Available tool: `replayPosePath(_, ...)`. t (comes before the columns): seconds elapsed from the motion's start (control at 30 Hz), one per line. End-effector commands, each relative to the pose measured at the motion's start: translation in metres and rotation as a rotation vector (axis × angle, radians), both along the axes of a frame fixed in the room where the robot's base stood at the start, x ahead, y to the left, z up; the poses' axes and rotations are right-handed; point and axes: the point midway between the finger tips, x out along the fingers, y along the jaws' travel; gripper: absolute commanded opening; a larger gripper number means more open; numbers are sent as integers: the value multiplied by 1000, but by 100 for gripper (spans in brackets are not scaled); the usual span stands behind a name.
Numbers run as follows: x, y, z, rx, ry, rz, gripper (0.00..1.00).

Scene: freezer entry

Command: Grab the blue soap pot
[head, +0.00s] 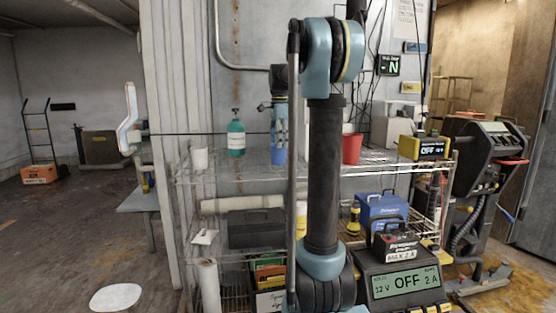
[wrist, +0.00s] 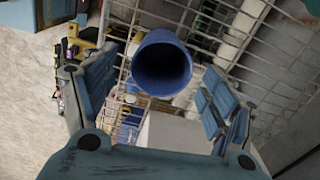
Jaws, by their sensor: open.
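A blue open-topped pot (head: 278,153) stands on the top wire shelf, partly hidden behind my arm. In the wrist view the blue pot (wrist: 162,62) is seen from above, its dark opening facing the camera. My gripper (wrist: 160,95) is open, one finger on each side of the pot's near area, with gaps to both sides and no visible contact. In the head view my gripper (head: 279,118) is just above the pot. A teal pump bottle (head: 236,139) stands on the same shelf to the left. Which one is the soap pot is not marked.
The wire shelf (head: 330,168) also holds a white cup (head: 199,158) at left, a red cup (head: 352,149) at right and a yellow meter (head: 424,148). Below are a dark case (head: 256,228) and a blue box (head: 383,209). A wall stands close behind.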

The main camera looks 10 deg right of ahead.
Motion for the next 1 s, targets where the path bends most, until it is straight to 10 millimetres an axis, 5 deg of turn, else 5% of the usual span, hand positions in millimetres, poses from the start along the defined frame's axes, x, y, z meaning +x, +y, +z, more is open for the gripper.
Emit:
replayPosePath(0.5,2,4,-51,0,0,0,78)
replayPosePath(0.8,2,3,-55,0,0,0,78)
replayPosePath(1.0,2,3,-54,0,0,0,32)
